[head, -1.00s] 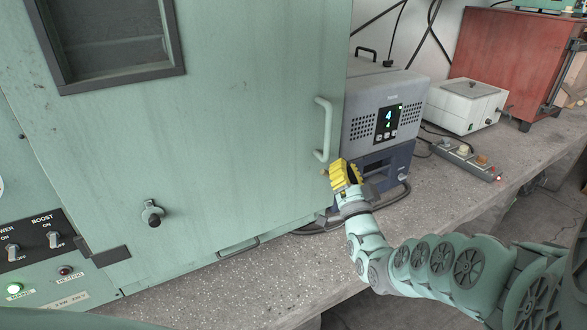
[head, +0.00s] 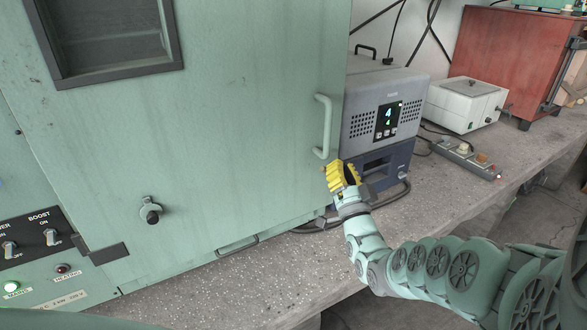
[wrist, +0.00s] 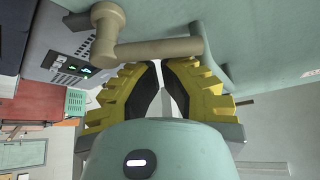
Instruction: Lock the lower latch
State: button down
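The lower latch, a tan lever (wrist: 160,49) with a round pivot end, shows at the top of the wrist view against the green cabinet. Its arm runs across the picture, just beyond my fingertips. My gripper (wrist: 160,63) has yellow ribbed fingers with black inner pads, and their tips are close together with only a narrow gap behind them. Nothing shows clamped between them. In the head view my gripper (head: 336,174) is at the right edge of the cabinet door (head: 240,120), below its handle (head: 324,128), and mostly hides the latch. Contact with the lever cannot be told.
A grey-blue device with a display (head: 387,118) stands close behind my gripper. A white box (head: 466,104), a power strip (head: 465,158) and a red cabinet (head: 508,65) are farther right. The concrete bench (head: 260,275) is clear in front of the door.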

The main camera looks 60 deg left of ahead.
jog(key=shift+s+a+f+n+g+y+b, duration=0.1)
jog(key=shift+s+f+n+g+y+b, duration=0.1)
jog(key=shift+n+g+b, duration=0.25)
jog(key=shift+s+f+n+g+y+b, duration=0.15)
jog(key=shift+n+g+y, duration=0.1)
jog(key=shift+n, duration=0.4)
jog(key=shift+s+f+n+g+y+b, duration=0.25)
jog(key=shift+n+g+b, duration=0.3)
jog(key=shift+n+g, duration=0.65)
jog(key=shift+s+f+n+g+y+b, duration=0.1)
jog(key=shift+s+n+g+y+b, duration=0.15)
jog(key=shift+n+g+b, duration=0.9)
jog(key=shift+s+f+n+g+y, duration=0.2)
jog(key=shift+n+g+y, duration=0.2)
jog(key=shift+n, duration=1.45)
jog(key=shift+n+g, duration=0.25)
jog(key=shift+n, duration=0.05)
